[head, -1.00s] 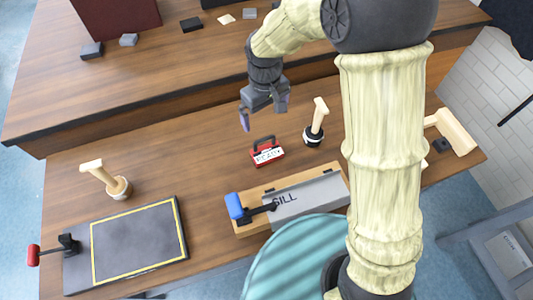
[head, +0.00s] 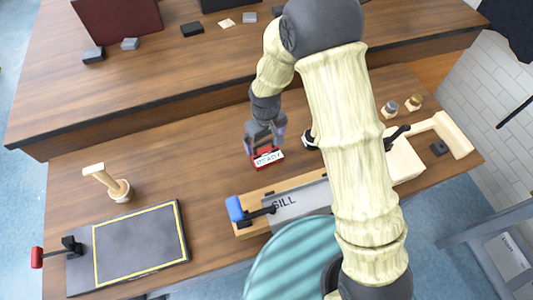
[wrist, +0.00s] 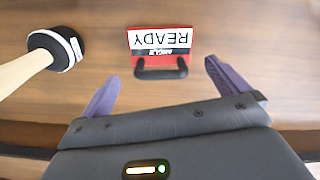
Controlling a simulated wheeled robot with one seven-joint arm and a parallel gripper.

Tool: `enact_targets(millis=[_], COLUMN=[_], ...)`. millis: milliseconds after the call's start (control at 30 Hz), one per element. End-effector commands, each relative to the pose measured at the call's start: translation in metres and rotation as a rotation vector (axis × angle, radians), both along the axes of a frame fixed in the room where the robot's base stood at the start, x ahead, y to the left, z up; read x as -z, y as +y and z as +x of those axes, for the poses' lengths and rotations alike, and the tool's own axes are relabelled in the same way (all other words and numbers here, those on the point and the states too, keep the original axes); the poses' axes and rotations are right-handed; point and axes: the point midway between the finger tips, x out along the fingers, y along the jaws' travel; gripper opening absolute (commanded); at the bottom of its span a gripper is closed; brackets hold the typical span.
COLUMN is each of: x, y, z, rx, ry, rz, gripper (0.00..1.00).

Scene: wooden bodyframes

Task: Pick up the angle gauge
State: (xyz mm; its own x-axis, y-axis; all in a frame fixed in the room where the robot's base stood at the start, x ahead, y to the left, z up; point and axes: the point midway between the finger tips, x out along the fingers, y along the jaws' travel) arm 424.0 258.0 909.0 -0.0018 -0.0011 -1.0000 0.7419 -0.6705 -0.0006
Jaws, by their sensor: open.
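The angle gauge (head: 268,158) is a small red block with a white READY label and a dark handle. It sits on the wooden bench top. It also shows in the wrist view (wrist: 160,42), upside down, with its handle toward me. My gripper (head: 264,143) is open and empty, just over the gauge in the head view and hiding its handle there. In the wrist view the purple fingertips of my gripper (wrist: 162,74) are spread on either side of the handle's line, apart from it. The remaining height gap is hard to judge.
A mallet-like tool with a pale handle (wrist: 22,72) stands close to the gauge. A SILL fixture (head: 300,200) with a blue-handled clamp (head: 235,208) lies in front. A raised shelf (head: 180,75) runs behind.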

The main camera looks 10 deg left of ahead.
Motion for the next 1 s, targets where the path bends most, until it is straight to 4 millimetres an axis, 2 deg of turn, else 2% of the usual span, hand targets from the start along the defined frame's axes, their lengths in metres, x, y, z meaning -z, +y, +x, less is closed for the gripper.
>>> enact_targets(millis=[133, 567, 1000], x=[0.013, 0.018, 0.064], y=[0.0, 0.001, 0.004], z=[0.0, 0.0, 0.002], rx=[0.0, 0.0, 0.0], ry=[0.0, 0.0, -0.001], rz=[0.0, 0.0, -0.001], gripper=[1.0, 1.0, 1.0])
